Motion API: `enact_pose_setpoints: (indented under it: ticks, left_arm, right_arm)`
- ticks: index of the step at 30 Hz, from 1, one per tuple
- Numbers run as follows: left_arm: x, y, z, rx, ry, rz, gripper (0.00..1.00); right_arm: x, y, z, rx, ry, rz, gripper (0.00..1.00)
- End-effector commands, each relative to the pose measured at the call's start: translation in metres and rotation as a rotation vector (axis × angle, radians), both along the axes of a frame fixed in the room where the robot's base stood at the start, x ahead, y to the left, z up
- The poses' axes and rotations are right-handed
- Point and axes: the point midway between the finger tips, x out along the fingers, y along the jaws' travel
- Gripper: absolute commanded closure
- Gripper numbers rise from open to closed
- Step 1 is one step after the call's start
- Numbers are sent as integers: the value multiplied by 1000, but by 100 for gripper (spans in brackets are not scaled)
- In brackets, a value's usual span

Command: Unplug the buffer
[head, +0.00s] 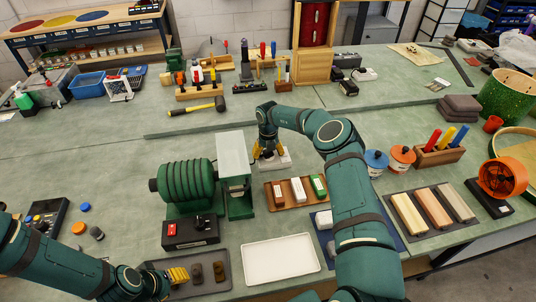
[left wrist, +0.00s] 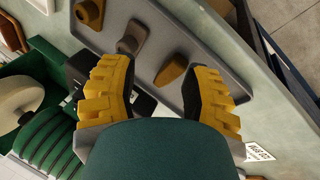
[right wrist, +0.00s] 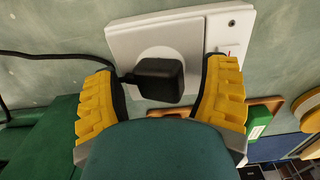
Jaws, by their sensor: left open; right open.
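The buffer (head: 185,183) is a green ribbed machine in the middle of the bench in the head view; part of it shows at the left in the left wrist view (left wrist: 55,115). In the right wrist view a black plug (right wrist: 158,78) sits in a white socket plate (right wrist: 213,27), with a black cord (right wrist: 45,55) running left. My right gripper (right wrist: 160,95) is open, one finger on each side of the plug; I cannot tell whether they touch it. My left gripper (left wrist: 160,85) is open over a grey tray (left wrist: 215,22) with brown pieces, empty.
A white tray (head: 280,260) lies in front of the buffer. A wooden tray of small blocks (head: 273,197) stands right of it.

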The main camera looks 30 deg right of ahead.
Motion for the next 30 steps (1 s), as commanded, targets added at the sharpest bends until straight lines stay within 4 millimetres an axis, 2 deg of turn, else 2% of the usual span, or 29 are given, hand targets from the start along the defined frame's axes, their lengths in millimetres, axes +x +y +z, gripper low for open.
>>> enact_pose_setpoints:
  ticks: [5, 9, 10, 16, 18, 30]
  left_arm:
    - [0, 0, 0, 0, 0, 0, 53]
    - [0, 0, 0, 0, 0, 0, 53]
    - [0, 0, 0, 0, 0, 0, 53]
    - [0, 0, 0, 0, 0, 0, 53]
    - [0, 0, 0, 0, 0, 0, 53]
    - [0, 0, 5, 0, 0, 0, 53]
  right_arm:
    - [0, 0, 0, 0, 1, 0, 29]
    - [0, 0, 0, 0, 1, 0, 78]
    - [0, 0, 0, 0, 1, 0, 85]
    - [0, 0, -1, 0, 1, 0, 88]
    - [0, 0, -1, 0, 1, 0, 95]
    - [0, 0, 5, 0, 0, 0, 96]
